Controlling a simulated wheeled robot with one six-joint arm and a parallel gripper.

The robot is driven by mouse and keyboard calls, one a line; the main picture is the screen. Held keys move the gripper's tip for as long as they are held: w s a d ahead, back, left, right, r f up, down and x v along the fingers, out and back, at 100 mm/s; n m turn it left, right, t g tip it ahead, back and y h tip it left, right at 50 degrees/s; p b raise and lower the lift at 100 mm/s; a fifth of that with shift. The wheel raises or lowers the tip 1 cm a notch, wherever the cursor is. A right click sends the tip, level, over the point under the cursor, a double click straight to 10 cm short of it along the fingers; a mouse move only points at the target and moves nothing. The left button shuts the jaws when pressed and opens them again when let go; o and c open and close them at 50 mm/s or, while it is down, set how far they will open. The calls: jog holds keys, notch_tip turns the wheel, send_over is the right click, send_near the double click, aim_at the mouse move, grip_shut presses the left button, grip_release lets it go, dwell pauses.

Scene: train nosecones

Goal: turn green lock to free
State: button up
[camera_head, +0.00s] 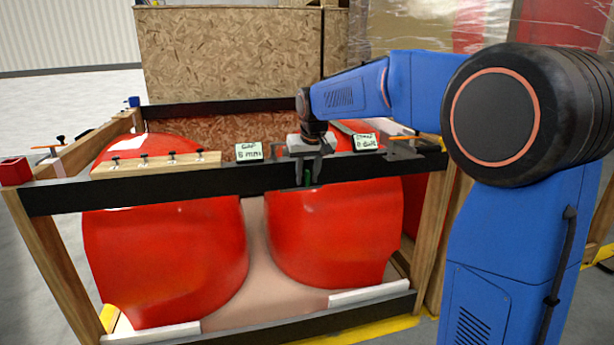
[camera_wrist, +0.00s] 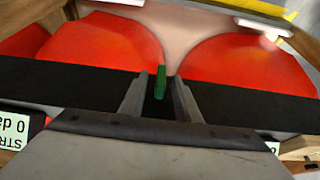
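The green lock (camera_wrist: 160,84) is a small upright green piece at the black crossbeam, seen between my fingers in the wrist view. In the head view only a small green bit of it (camera_head: 307,177) shows below my gripper. My gripper (camera_wrist: 161,80) points at the beam with one finger on each side of the lock. Narrow dark gaps show between the lock and both fingers, so the gripper looks open around it, not closed on it. The lower part of the lock is partly hidden in the dark gap.
The black front crossbeam (camera_head: 200,183) runs across a wooden crate holding red nosecones (camera_head: 165,255). Two white cards with green edges (camera_head: 249,152) (camera_head: 366,142) stand on either side of my gripper. A wooden strip with several black knobs (camera_head: 155,163) lies at the left.

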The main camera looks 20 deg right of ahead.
grip_shut()
jog(key=shift+a+h, duration=0.1)
jog(key=shift+h, duration=0.2)
jog(key=shift+a+n+h, duration=0.2)
jog(key=shift+n+h, duration=0.1)
jog(key=shift+h, duration=0.6)
jog(key=h, duration=0.2)
jog(key=n+h, duration=0.1)
jog(key=h, duration=0.1)
jog(key=shift+a+f, duration=0.15)
jog(key=shift+a, duration=0.05)
jog(key=h, duration=0.2)
jog(key=n+h, duration=0.1)
jog(key=h, duration=0.1)
jog(key=t+h, duration=0.1)
jog(key=h, duration=0.1)
jog(key=shift+a+f, duration=0.2)
jog(key=shift+f, duration=0.15)
jog(key=shift+f+n+t+h, duration=0.1)
jog(key=shift+n+t+h, duration=0.35)
jog(key=shift+h, duration=0.55)
jog(key=shift+f+n+t+h, duration=0.1)
jog(key=shift+n+t+h, duration=0.3)
jog(key=shift+h, duration=0.6)
